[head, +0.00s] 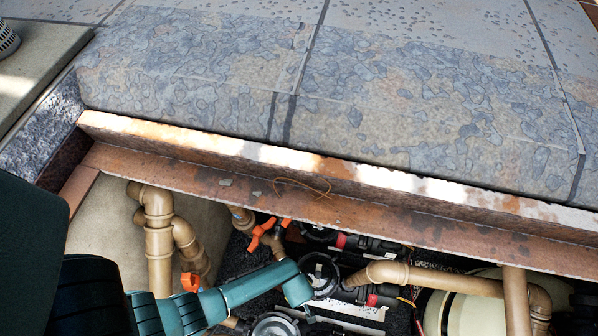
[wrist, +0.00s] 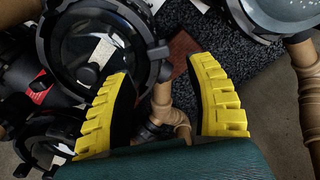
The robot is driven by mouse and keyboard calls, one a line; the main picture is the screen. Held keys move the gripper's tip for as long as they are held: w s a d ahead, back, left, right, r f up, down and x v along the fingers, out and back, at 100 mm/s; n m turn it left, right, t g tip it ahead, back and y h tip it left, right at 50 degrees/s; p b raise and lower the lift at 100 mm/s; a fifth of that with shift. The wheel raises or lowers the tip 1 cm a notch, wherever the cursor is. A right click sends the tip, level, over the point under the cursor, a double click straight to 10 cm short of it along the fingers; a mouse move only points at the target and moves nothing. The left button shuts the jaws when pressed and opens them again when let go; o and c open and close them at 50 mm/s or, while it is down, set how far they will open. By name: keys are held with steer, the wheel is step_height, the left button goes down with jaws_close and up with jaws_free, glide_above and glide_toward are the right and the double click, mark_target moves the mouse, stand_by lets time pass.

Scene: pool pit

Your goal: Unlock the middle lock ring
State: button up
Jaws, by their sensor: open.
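In the wrist view, three round lids with black lock rings show. The one between the other two, which I take as the middle lock ring (wrist: 150,60), has side tabs and a clear lid. A second ring (wrist: 28,150) is at lower left and a third (wrist: 243,15) at top right. My gripper (wrist: 163,76) is open, with two yellow ribbed fingers and nothing between them. Its left finger overlaps the middle ring's lower right edge in the picture; contact cannot be told. In the head view, the middle ring (head: 312,262) appears beside my teal arm's end; my fingers are hidden there.
Tan pipes (head: 158,240) and an orange-handled valve (head: 268,232) stand left in the pit. Another tan pipe (head: 430,277) and a cream tank (head: 470,310) are to the right. A rusty ledge (head: 400,222) overhangs the pit's far side. In the wrist view, pipes (wrist: 182,122) pass below the fingers.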

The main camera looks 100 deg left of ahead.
step_height(320, 180, down, 6)
steer(key=b, duration=0.3)
jaws_close()
